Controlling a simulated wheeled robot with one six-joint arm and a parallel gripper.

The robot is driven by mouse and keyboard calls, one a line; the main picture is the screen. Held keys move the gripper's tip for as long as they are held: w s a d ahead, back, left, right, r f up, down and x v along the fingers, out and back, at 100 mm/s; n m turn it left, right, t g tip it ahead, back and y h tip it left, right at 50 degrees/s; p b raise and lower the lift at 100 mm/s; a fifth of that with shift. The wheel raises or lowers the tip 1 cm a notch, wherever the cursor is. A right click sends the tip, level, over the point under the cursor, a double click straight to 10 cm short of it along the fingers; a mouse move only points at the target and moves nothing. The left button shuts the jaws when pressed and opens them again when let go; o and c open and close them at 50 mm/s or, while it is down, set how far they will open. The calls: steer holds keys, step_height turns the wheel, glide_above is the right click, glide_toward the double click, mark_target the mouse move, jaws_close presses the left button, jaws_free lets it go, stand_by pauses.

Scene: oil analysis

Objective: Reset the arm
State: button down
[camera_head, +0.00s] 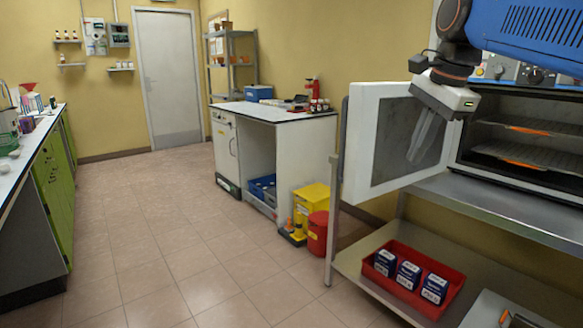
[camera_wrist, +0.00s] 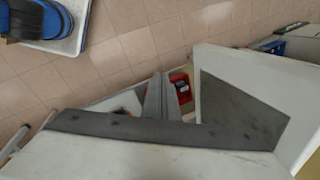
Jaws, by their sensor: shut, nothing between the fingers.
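My gripper (camera_head: 416,157) hangs from my arm at the upper right of the head view, with its fingers pointing down. It is shut and empty. It stands in front of the open white door (camera_head: 359,150) of the oven, overlapping the door's dark window in the picture. I cannot tell the exact gap between them. In the wrist view my gripper (camera_wrist: 160,80) shows its two fingers together, and the door (camera_wrist: 212,60) with its grey window is to the right. The oven (camera_head: 462,150) stands open, with wire racks inside and orange pieces at their front edges.
The oven stands on a metal table (camera_head: 470,205). On its lower shelf is a red tray (camera_head: 425,307) with blue-and-white boxes; the red tray (camera_wrist: 187,98) also shows below the fingers. A white bench (camera_head: 275,113), yellow bin (camera_head: 311,205) and red bin (camera_head: 318,236) stand left. Tiled floor is clear between benches.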

steer(key=s+d+f+n, duration=0.1)
steer(key=s+f+n, duration=0.4)
steer(key=f, duration=0.5)
steer(key=s+d+f+n+t, duration=0.1)
steer(key=s+f+n, duration=0.4)
steer(key=s+f, duration=0.3)
steer(key=s+f+n+h, duration=0.1)
steer(key=s+f+n, duration=0.4)
steer(key=f, duration=0.7)
steer(key=shift+s+d+f+t, duration=0.3)
steer(key=shift+s+d+f, duration=0.1)
steer(key=shift+s, duration=0.6)
